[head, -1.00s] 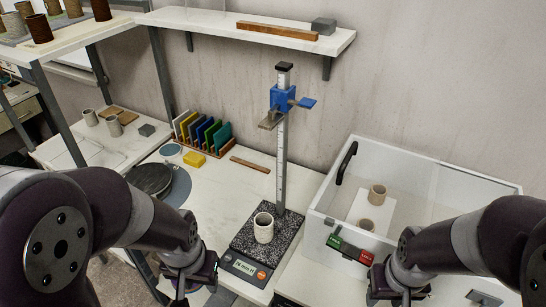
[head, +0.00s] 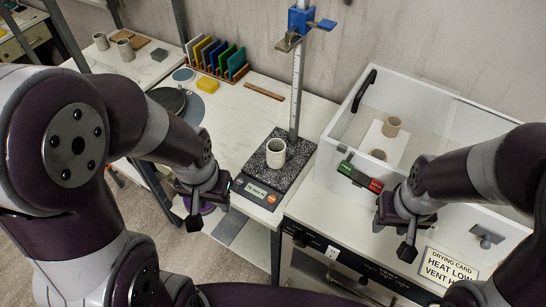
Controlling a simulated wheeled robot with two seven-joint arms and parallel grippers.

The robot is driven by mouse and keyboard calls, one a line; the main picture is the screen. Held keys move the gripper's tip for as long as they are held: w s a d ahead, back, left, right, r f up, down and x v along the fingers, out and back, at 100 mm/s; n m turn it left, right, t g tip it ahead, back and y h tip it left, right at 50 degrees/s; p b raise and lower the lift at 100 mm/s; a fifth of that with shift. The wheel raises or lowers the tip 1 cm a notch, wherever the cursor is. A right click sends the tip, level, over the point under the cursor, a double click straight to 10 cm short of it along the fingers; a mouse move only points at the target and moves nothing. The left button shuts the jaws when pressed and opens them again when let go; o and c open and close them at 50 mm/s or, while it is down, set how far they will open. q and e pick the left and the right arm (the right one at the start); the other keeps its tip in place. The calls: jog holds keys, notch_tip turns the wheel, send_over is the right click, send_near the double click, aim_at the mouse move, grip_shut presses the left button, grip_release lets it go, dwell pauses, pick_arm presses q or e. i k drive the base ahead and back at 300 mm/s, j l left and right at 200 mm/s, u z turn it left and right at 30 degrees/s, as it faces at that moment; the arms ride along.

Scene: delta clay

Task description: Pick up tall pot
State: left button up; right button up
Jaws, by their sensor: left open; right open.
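A cream pot (head: 275,153), slightly taller than wide, stands upright on the speckled dark plate (head: 264,178) of the height gauge. I cannot tell for sure that it is the tall pot. My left gripper (head: 200,214) is open and empty, left of and in front of the gauge plate. My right gripper (head: 392,239) is open and empty, in front of the white box.
The gauge's upright post (head: 297,95) with its blue slider (head: 301,20) rises behind the pot. The open white box (head: 345,120) walls off the right side. A rack of coloured tiles (head: 214,62) and a yellow sponge (head: 207,86) lie farther back. A drying card (head: 448,269) is at front right.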

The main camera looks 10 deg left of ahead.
aim_at(275, 148)
jog(key=k+j+u, duration=0.2)
jog(key=j, duration=0.65)
jog(key=i+j+u, duration=0.15)
jog(key=j, duration=0.7)
jog(key=j+u, duration=0.2)
jog(key=j, duration=0.65)
jog(key=j+u, duration=0.2)
jog(key=j, duration=0.65)
jog(key=i, duration=0.05)
